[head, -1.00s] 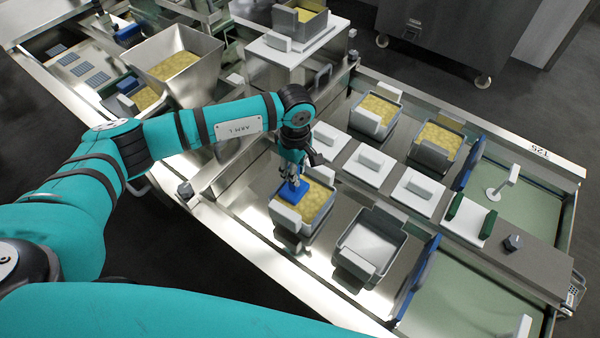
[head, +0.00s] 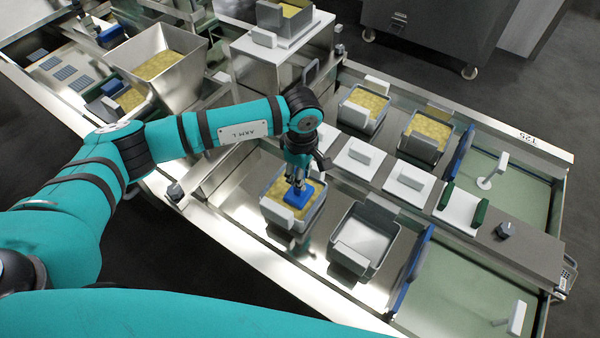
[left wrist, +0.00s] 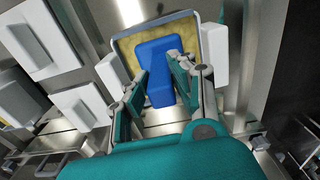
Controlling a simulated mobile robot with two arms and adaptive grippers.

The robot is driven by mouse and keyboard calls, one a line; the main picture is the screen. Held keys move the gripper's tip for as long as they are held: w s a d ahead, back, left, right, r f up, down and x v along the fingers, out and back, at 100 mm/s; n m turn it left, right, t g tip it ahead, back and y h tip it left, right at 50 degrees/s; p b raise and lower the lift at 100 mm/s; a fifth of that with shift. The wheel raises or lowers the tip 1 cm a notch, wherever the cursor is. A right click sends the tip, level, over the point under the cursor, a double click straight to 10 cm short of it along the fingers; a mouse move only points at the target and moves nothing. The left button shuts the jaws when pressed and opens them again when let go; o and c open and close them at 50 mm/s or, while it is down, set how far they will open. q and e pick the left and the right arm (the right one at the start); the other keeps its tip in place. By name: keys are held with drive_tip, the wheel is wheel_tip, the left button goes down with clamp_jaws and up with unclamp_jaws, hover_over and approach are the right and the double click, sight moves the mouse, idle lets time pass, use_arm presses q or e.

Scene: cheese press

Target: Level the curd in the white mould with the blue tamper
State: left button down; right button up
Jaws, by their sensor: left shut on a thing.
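The blue tamper (head: 299,196) is in my left gripper (head: 296,180), which is shut on it. The tamper is over the near white mould (head: 284,222), which holds yellow curd (head: 279,186). In the left wrist view the blue tamper (left wrist: 158,68) lies between the fingers of my left gripper (left wrist: 157,82). The curd (left wrist: 180,30) shows around it inside the mould's rim (left wrist: 150,22). I cannot tell whether the tamper's underside touches the curd. My right gripper is in neither view.
An empty mould (head: 366,238) stands just right of the curd mould. Two filled moulds (head: 363,105) (head: 425,135) stand in the far lane. White lids (head: 358,156) lie on the divider between the lanes. A blue gate (head: 412,270) stands right of the empty mould. A hopper (head: 158,62) of curd is at the left.

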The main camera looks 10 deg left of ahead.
use_arm(q)
drive_tip(key=shift+r+p, duration=2.55)
drive_tip(key=shift+r, duration=2.5)
drive_tip(key=shift+a, duration=0.1)
